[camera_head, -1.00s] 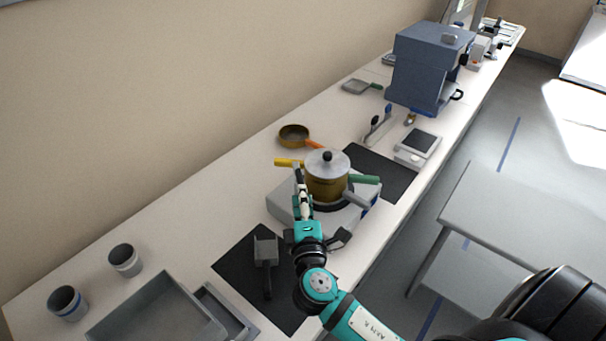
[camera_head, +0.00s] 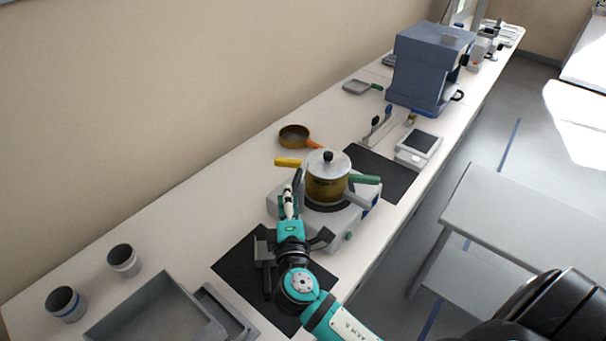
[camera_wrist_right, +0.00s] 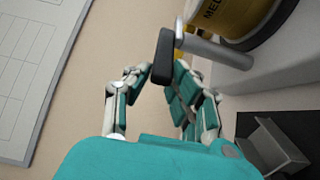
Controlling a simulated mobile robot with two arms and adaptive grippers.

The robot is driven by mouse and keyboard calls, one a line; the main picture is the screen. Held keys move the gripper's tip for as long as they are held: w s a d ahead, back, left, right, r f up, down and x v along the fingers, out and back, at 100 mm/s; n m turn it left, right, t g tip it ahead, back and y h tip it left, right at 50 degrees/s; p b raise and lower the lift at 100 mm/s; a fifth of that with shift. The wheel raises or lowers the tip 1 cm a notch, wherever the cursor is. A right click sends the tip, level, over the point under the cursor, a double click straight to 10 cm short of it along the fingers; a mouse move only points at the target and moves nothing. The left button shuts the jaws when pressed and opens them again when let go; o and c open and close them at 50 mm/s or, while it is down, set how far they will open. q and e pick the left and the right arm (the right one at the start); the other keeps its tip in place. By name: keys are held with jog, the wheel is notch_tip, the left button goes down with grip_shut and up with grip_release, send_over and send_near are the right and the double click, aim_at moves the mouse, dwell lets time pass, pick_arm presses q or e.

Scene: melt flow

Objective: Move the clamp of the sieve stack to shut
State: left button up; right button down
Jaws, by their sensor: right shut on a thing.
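The sieve stack (camera_head: 325,189) is a brass-coloured drum with a silver lid and black knob, on a pale grey base. A yellow handle and a green handle stick out on opposite sides. My right gripper (camera_head: 289,202) is at the stack's left side. In the right wrist view, its fingers (camera_wrist_right: 163,84) are closed around the lower part of a black grip (camera_wrist_right: 165,52). A grey bar (camera_wrist_right: 214,50) runs from near this grip along the drum; it looks like the clamp's lever. The fingers partly hide the grip. My left gripper is out of view.
A black mat (camera_head: 235,263) with a grey scoop lies under my right arm. Grey trays (camera_head: 165,307) and two cups (camera_head: 124,260) stand at the lower left. An orange-handled pan (camera_head: 294,136) lies behind the stack. A small scale (camera_head: 419,143) is to the right.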

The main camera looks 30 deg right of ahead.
jog(key=shift+a, duration=0.15)
jog(key=shift+w+a, duration=0.7)
jog(key=shift+w, duration=0.2)
jog(key=shift+w+a+b, duration=0.2)
jog(key=shift+w+b, duration=0.2)
jog(key=shift+w, duration=0.05)
jog(key=c, duration=1.1)
grip_release()
jog(key=shift+w+a, duration=0.1)
jog(key=shift+w, duration=0.15)
jog(key=shift+s, duration=0.15)
